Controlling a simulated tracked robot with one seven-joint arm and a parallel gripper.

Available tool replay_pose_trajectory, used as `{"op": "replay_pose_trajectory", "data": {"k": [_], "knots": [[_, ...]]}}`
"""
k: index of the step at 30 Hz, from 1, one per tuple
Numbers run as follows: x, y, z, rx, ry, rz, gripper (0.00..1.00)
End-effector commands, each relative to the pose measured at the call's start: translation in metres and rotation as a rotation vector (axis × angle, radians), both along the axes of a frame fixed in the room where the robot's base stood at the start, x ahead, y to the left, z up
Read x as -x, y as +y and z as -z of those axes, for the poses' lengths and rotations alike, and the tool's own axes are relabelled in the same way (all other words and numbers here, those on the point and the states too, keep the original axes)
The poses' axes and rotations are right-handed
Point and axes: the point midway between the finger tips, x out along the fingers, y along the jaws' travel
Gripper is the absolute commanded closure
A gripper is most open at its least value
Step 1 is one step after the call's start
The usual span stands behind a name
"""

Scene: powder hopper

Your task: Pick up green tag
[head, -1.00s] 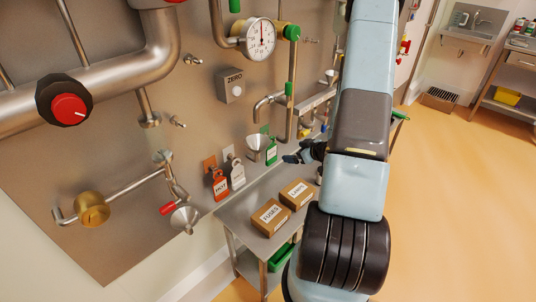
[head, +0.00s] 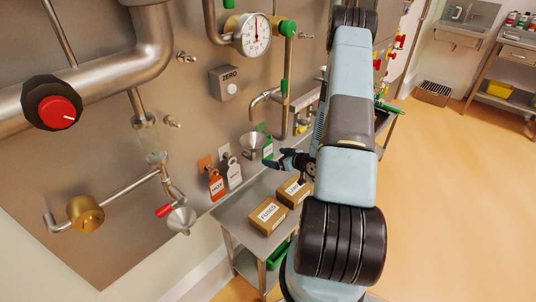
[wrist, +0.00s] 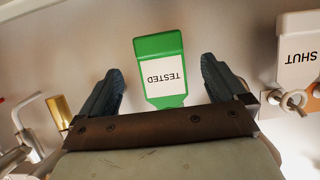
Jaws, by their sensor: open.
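The green tag (wrist: 160,45) hangs on the metal panel, with a white label reading TESTED, upside down in the wrist view. In the head view the green tag (head: 267,148) is the rightmost of the hanging tags. My gripper (wrist: 163,80) is open, with one dark finger on each side of the tag's lower-in-picture end; whether they touch it I cannot tell. In the head view my gripper (head: 284,158) is just right of and below the tag.
A white tag reading SHUT (wrist: 298,50) hangs beside the green one. An orange tag (head: 216,184) hangs further left. Two cardboard boxes, FUSES (head: 267,216) and another (head: 294,191), stand on the steel shelf (head: 236,213) below.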

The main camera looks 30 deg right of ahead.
Motion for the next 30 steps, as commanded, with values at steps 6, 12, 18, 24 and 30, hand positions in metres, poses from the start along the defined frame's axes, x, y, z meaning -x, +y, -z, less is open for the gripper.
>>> {"op": "replay_pose_trajectory", "data": {"k": [6, 12, 18, 24, 30], "knots": [[-0.008, 0.004, 0.003, 0.0, 0.0, -0.001, 0.02], [-0.027, 0.012, 0.008, 0.0, -0.001, -0.004, 0.02], [-0.049, 0.021, 0.017, 0.0, 0.0, -0.002, 0.02], [-0.052, 0.021, 0.019, 0.0, 0.0, 0.0, 0.02], [-0.052, 0.021, 0.018, 0.0, 0.0, 0.0, 0.16]]}}
